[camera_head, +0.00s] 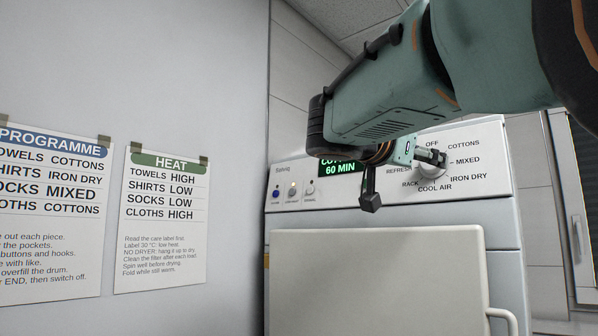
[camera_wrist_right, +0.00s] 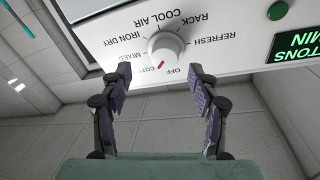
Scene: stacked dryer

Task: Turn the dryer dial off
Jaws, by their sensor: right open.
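The white round dial (camera_wrist_right: 165,48) sits on the dryer's control panel. The right wrist view shows it upside down, with a red mark pointing toward the COTTONS label, close beside OFF. In the head view the dial (camera_head: 433,169) is partly hidden by my right gripper (camera_head: 405,178). My right gripper is open and empty, its fingers (camera_wrist_right: 160,72) spread to either side of the dial's near edge, seemingly just short of it. I cannot tell any contact. The dryer (camera_head: 490,215) is white, its display (camera_head: 340,168) reading 60 MIN. My left gripper is not in view.
Buttons (camera_head: 292,189) sit left of the display. A pale door panel (camera_head: 375,285) with a handle (camera_head: 503,316) is below the control panel. Programme (camera_head: 50,210) and heat (camera_head: 160,220) posters hang on the left wall. A window stands at the right.

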